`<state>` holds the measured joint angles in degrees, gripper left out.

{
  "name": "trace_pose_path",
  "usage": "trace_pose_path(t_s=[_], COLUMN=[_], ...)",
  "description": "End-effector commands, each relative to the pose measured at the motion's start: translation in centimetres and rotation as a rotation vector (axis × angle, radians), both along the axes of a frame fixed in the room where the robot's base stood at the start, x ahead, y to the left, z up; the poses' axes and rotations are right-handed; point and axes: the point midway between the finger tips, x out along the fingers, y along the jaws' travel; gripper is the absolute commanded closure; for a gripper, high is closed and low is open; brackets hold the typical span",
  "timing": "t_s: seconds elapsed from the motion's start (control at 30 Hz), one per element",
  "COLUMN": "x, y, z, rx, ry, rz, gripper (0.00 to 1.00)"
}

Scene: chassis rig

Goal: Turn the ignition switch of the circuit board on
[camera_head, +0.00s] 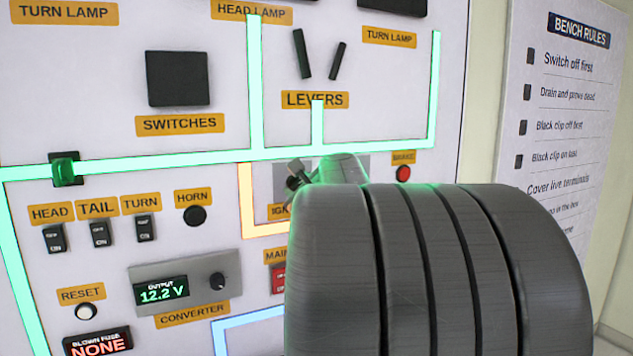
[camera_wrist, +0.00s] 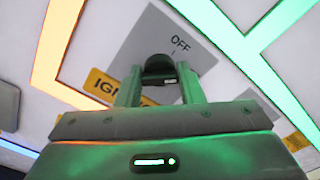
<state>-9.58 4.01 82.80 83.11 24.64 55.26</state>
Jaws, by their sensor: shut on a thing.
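The ignition switch (camera_wrist: 158,66) sits on a grey plate (camera_wrist: 192,58) with an "OFF" mark and a partly covered orange "IGN" label (camera_wrist: 104,88). My gripper (camera_wrist: 160,85) is shut on the dark knob of the switch, one finger on each side. The circuit board (camera_head: 100,130) is a white upright panel with glowing green lines. Which mark the knob points to I cannot tell.
A red brake button (camera_head: 403,173) is just right of the ignition plate. A red main switch (camera_head: 279,279) is below it, partly hidden by my arm. The horn button (camera_head: 195,215) and several small rocker switches are to the left. A bench rules sign (camera_head: 560,120) hangs at right.

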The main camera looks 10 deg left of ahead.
Motion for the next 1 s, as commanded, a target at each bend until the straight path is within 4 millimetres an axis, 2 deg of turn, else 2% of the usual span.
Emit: trace_pose_path(t_s=[0.4,0.97,1.0], x=[0.01,0.01,0.01], y=[-0.05,-0.01,-0.01], z=[-0.11,-0.21,-0.21], rx=[0.164,0.191,0.191], ry=[0.114,0.133,0.133], rz=[-0.001,0.0,0.0], gripper=[0.88,0.88,0.62])
